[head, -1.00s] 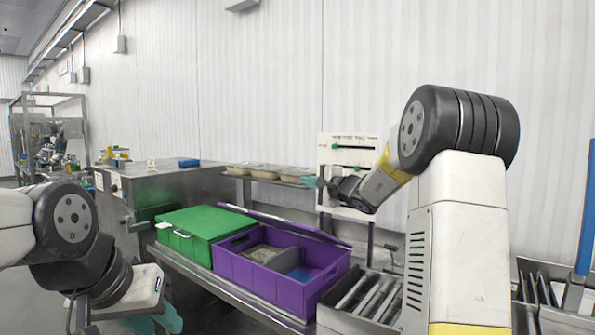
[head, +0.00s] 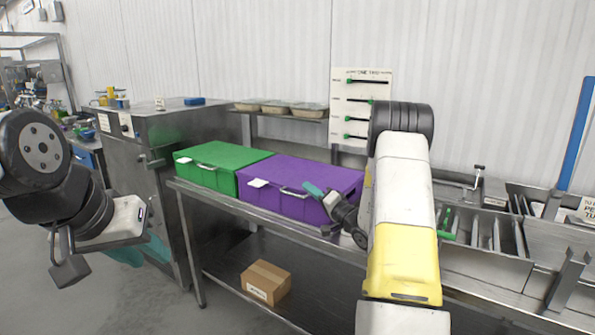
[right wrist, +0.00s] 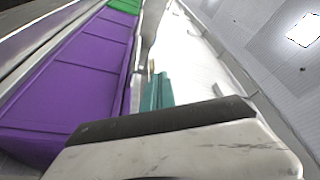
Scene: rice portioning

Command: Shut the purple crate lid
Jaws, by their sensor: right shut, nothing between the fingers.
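The purple crate (head: 275,203) stands on the steel table in the head view. Its purple lid (head: 310,175) lies flat over the top, looks shut, and hides the inside. A silver handle (head: 293,191) shows on its front. My right gripper (head: 314,189) is shut and empty, in front of the crate's front right part near the handle; I cannot tell if it touches. In the right wrist view its teal fingers (right wrist: 158,92) are together, with purple crate surface (right wrist: 70,85) to the left. My left gripper (head: 150,250) hangs at the left, away from the crate; its jaw opening is unclear.
A closed green crate (head: 220,165) stands directly left of the purple one. A cardboard box (head: 267,282) lies on the lower shelf. Steel bins with utensils (head: 490,235) are at the right. Filled trays (head: 280,106) sit on a shelf behind.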

